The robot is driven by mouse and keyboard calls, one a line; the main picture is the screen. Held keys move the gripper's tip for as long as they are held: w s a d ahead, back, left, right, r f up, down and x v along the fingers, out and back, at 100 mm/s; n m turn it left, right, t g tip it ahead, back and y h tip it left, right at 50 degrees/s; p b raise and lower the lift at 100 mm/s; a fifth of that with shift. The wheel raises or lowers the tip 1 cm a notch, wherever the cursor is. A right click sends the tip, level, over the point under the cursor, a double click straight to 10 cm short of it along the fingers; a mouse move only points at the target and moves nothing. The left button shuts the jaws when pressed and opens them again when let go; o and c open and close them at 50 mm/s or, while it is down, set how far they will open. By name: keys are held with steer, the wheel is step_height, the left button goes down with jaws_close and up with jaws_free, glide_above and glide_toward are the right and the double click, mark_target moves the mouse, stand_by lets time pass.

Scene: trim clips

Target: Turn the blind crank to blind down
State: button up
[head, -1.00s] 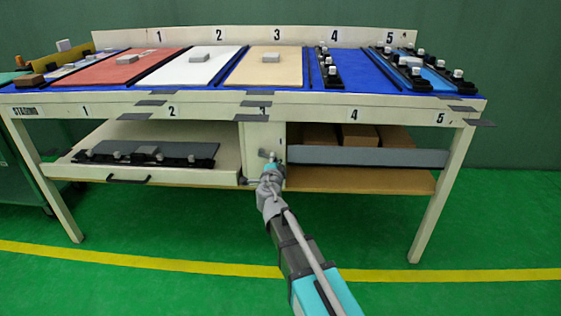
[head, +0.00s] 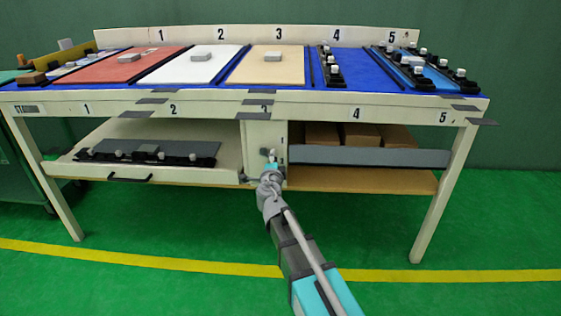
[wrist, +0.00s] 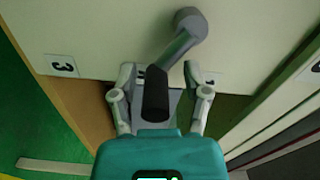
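The blind crank (wrist: 183,42) is on the cream panel in the wrist view. Its grey arm runs from a round hub down to a dark handle (wrist: 155,95). My gripper (wrist: 159,78) has its fingers apart on both sides of the handle, with gaps visible; I see no contact. In the head view my gripper (head: 270,170) is at the centre post below the bench top, and hides most of the crank. The grey blind (head: 370,157) is a horizontal band across the right bay, with boxes showing above it and a gap below it.
A pull-out drawer (head: 185,174) with a dark handle and a dark strip of clips is left of the post. Brown boxes (head: 362,136) stand behind the blind. The bench top (head: 250,97) carries coloured panels. The green floor in front is clear.

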steer(key=shift+s+d, duration=0.1)
steer(key=s, duration=1.2)
steer(key=shift+a, duration=0.2)
steer(key=shift+w, duration=0.1)
